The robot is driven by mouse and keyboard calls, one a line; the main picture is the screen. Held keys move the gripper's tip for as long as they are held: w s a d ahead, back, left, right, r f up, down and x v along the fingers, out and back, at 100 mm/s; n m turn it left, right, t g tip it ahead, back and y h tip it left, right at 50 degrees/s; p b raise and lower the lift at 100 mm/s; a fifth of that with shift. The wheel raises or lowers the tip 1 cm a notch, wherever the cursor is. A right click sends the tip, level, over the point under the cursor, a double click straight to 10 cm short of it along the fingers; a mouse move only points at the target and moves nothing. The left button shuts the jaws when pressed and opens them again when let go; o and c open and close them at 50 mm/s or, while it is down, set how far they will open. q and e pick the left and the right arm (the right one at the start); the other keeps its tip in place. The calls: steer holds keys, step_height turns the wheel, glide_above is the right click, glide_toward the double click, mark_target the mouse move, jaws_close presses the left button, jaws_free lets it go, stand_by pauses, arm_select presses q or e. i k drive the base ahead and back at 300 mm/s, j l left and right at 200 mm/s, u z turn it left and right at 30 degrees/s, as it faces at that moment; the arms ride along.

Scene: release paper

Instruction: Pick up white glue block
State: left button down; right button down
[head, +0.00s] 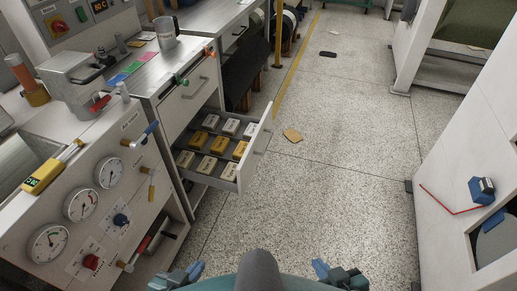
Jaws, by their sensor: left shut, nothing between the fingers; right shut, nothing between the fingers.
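An open drawer (257,150) of the bench at left centre holds small blocks in rows. Yellow blocks (219,145) lie in the middle row. My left gripper (178,277) is shut and empty at the bottom edge, in front of the drawer and well apart from it. My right gripper (340,275) is shut and empty at the bottom edge, further right. Both grippers are partly cut off by the frame.
A panel with gauges (82,204) and knobs stands at left. A metal cup (166,32) sits on the bench top. A tan scrap (293,135) lies on the floor. A white cabinet (455,150) stands at right. The floor between is mostly clear.

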mark_target(248, 134)
steer(key=i+l+z, duration=0.1)
steer(key=i+l, duration=0.25)
steer(key=i+l+z, duration=0.1)
steer(key=i+l, duration=0.2)
steer(key=i, duration=0.25)
steer(key=i+l+z, duration=0.15)
steer(key=i+l, duration=0.15)
steer(key=i, duration=0.15)
steer(key=i+l+z, duration=0.1)
steer(key=i, duration=0.4)
steer(key=l, duration=0.1)
